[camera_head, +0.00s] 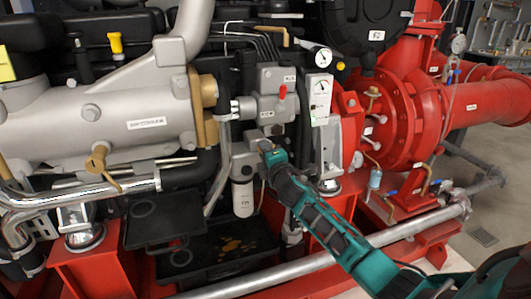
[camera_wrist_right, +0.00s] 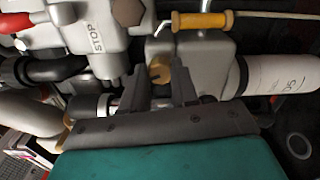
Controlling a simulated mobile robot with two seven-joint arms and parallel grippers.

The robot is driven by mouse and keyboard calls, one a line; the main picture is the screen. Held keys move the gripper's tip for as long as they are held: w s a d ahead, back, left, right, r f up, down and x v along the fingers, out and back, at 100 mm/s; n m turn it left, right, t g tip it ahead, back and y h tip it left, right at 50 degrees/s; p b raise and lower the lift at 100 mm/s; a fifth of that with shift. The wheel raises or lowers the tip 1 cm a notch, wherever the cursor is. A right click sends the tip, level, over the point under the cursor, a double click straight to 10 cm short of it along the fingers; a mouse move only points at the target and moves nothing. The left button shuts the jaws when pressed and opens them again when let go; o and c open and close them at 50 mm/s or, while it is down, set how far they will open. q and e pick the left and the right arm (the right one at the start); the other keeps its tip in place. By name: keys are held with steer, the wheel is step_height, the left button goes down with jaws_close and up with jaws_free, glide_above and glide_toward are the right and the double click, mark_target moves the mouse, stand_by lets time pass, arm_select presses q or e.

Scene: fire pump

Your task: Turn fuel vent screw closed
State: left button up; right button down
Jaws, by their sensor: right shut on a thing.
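The fuel vent screw (camera_wrist_right: 158,71) is a small brass slotted screw on a grey housing, in the upper middle of the right wrist view. My right gripper (camera_wrist_right: 161,84) has its two dark fingers on either side of it, shut on the screw. In the head view my right gripper (camera_head: 267,147) reaches the grey fuel block above the white filter, and its tip hides the screw there. My left gripper is not in view.
The white fuel filter (camera_head: 242,197) hangs just below the gripper. A red lever (camera_head: 282,92) and a white gauge box (camera_head: 319,99) stand close above and right. A yellow handle (camera_wrist_right: 202,20) lies near the fingers. Red pump pipes (camera_head: 480,108) fill the right.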

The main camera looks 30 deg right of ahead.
steer(key=shift+d+m, duration=0.1)
steer(key=shift+m, duration=2.1)
steer(key=c, duration=0.9)
jaws_free()
steer(key=shift+o, duration=0.2)
steer(key=shift+p, duration=0.3)
steer(key=p+v, duration=0.2)
steer(key=v, duration=1.1)
steer(key=shift+w, duration=0.1)
